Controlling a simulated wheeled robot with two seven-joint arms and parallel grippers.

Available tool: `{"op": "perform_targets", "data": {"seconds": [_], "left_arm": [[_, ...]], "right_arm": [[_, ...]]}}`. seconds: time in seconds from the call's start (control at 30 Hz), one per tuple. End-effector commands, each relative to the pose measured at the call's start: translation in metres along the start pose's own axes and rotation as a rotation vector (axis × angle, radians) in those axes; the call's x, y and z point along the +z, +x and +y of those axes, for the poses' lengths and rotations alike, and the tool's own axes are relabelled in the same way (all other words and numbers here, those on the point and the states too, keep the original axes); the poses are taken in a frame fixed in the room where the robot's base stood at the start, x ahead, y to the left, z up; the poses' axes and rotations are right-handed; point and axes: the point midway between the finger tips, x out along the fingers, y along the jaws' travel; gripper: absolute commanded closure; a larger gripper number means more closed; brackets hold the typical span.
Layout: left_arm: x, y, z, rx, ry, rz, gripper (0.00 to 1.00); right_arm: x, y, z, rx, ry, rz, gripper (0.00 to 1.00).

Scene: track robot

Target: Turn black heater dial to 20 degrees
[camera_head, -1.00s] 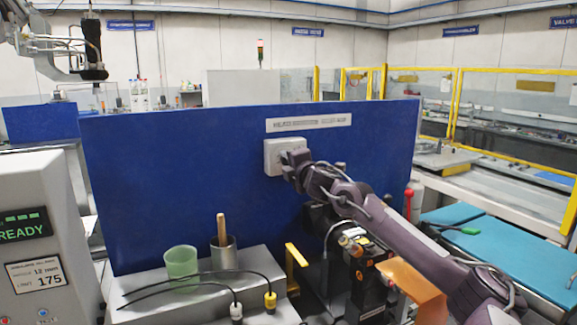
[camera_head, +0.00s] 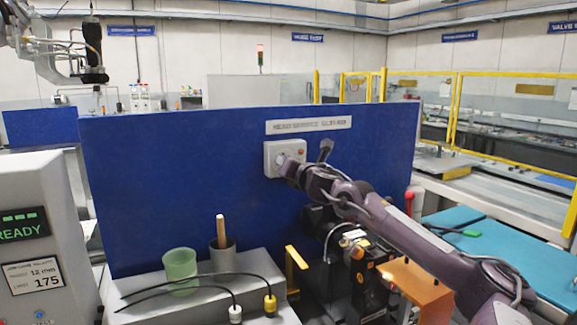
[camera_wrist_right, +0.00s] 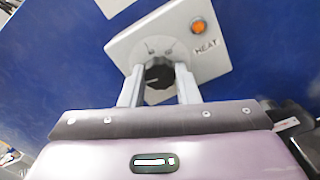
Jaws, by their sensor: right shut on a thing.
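The white heater box (camera_head: 272,157) is mounted on the blue panel (camera_head: 180,185) below a white label strip. The right wrist view shows its plate (camera_wrist_right: 203,28) close up, with a lit orange lamp (camera_wrist_right: 198,27) and the word HEAT. The black dial (camera_wrist_right: 158,76) has a light pointer line; I cannot read its setting in degrees. My right gripper (camera_wrist_right: 158,73) has a finger on each side of the dial and is shut on it. In the head view my right gripper (camera_head: 287,166) hides most of the dial. My left gripper is not in view.
A grey bench (camera_head: 190,310) at the front holds a green cup (camera_head: 180,265), a metal cup (camera_head: 223,258) with a wooden handle, and two cables. A READY display unit (camera_head: 35,250) stands at left. A teal table (camera_head: 500,255) is at right.

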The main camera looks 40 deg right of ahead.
Motion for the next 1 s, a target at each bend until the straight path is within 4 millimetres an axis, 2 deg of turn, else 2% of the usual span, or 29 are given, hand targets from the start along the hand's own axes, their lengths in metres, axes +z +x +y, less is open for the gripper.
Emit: {"op": "perform_targets", "data": {"seconds": [0.5, 0.7, 1.0], "left_arm": [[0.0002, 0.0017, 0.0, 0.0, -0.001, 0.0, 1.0], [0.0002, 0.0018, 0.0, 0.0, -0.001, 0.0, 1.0], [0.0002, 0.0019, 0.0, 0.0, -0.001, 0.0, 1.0]], "right_arm": [[-0.0021, 0.0001, -0.0014, -0.001, -0.467, 0.005, 0.94], [-0.002, 0.0002, -0.0014, 0.0, -0.594, 0.005, 0.94], [-0.0027, 0.0002, -0.0016, 0.0, -0.694, 0.006, 0.94]]}}
